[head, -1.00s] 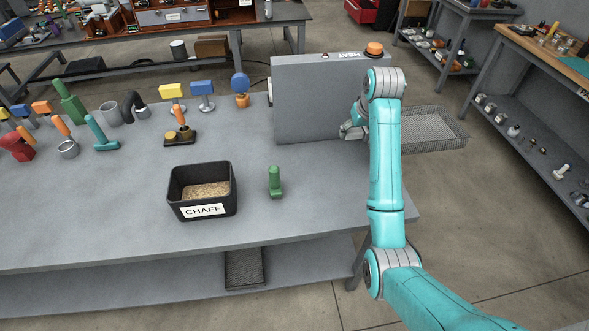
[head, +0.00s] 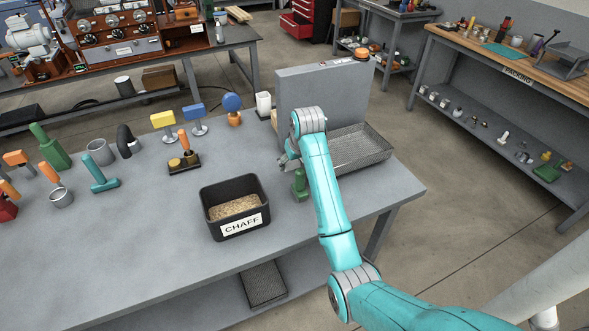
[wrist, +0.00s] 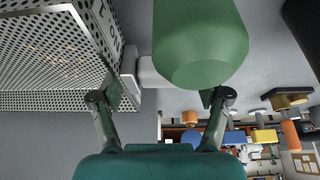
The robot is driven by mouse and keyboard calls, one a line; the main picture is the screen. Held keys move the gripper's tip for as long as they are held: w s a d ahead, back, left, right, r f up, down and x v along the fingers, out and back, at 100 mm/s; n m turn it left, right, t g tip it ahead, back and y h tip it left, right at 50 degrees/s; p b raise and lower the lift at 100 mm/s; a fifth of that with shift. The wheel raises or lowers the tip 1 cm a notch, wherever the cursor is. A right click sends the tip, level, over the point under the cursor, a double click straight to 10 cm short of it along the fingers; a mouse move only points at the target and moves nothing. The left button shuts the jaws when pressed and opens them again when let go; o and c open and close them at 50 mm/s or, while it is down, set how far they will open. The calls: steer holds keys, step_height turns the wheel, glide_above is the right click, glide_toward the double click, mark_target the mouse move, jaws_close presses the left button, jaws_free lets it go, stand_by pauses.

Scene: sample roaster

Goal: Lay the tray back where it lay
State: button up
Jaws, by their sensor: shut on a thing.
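A shallow grey perforated metal tray (head: 368,150) is at the right side of the grey roaster cabinet (head: 318,92), near the table's right end. In the head view I cannot tell whether its underside touches the table. In the wrist view the tray's perforated wall (wrist: 55,50) fills the upper left. My gripper (wrist: 166,95) is shut on the pale handle (wrist: 150,73) at the tray's end. The handle is partly hidden behind a green object (wrist: 200,45).
A green upright object (head: 299,187) stands close by my gripper. A black CHAFF bin (head: 236,226) stands left of it. A dark mesh panel (head: 263,284) lies on the lower shelf. Tools stand at the table's left. The table front right of the bin is fairly clear.

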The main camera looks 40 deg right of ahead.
mark_target(294, 169)
step_height(294, 169, down, 2)
steer(key=shift+f, duration=0.7)
steer(key=o, duration=1.5)
steer(key=shift+o, duration=0.2)
steer(key=v, duration=1.2)
steer(key=shift+w, duration=0.15)
